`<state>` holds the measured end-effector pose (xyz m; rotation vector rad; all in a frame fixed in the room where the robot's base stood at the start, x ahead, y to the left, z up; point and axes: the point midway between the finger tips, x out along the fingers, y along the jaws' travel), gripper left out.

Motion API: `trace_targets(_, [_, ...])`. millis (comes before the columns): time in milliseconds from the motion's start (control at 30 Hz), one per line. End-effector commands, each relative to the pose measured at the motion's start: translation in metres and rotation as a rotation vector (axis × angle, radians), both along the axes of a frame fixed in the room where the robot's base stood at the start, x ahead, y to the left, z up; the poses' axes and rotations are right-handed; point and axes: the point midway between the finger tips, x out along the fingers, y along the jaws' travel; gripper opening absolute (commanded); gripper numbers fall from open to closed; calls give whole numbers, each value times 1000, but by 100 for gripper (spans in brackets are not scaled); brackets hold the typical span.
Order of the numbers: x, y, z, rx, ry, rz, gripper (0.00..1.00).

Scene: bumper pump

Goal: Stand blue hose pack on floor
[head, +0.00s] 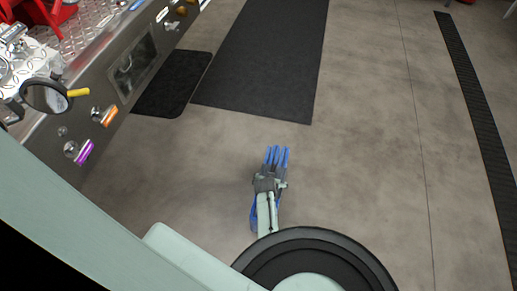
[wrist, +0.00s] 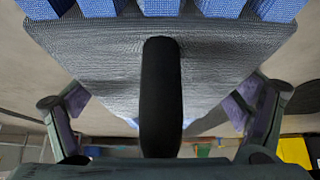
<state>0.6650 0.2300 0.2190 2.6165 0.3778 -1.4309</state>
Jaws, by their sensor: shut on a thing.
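The blue hose pack (head: 276,156) shows in the head view low in the middle, with several blue hose folds sticking out past a dark grey wrap. My gripper (head: 269,185) is shut on it from the near side. In the wrist view the pack's grey wrap (wrist: 100,65) fills the upper middle, with blue hose folds (wrist: 215,8) along the top edge. A black strap or handle (wrist: 161,95) runs down its middle between my fingers. My arm hides part of the pack, and I cannot tell whether its underside touches the floor.
Bare concrete floor (head: 370,150) lies around and to the right of the pack. A dark mat (head: 270,55) and a smaller black mat (head: 175,85) lie beyond. The truck's metal bumper (head: 125,75) with coloured levers stands at left. A black floor strip (head: 480,110) runs along the right.

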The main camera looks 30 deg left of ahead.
Motion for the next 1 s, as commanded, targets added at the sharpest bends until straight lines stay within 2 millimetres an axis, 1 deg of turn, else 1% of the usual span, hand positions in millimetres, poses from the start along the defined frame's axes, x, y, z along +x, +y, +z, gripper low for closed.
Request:
trace_targets(33, [12, -6, 2, 5, -8, -4, 32])
trace_targets(133, [23, -15, 1, 5, -9, -2, 32])
trace_targets(233, [30, -22, 0, 4, -7, -1, 32])
trace_targets(467, [37, -28, -1, 3, -8, 1, 32])
trace_targets(567, [45, -34, -2, 4, -9, -3, 32])
trace_targets(600, [44, -34, -9, 3, -7, 1, 32])
trace_targets(700, [43, -33, -24, 3, -7, 2, 32])
trace_targets(800, [43, -33, -35, 3, -7, 2, 32])
trace_targets(900, [44, -33, -38, 4, -9, 1, 32])
trace_targets(1000, [44, -33, -36, 4, -9, 1, 32])
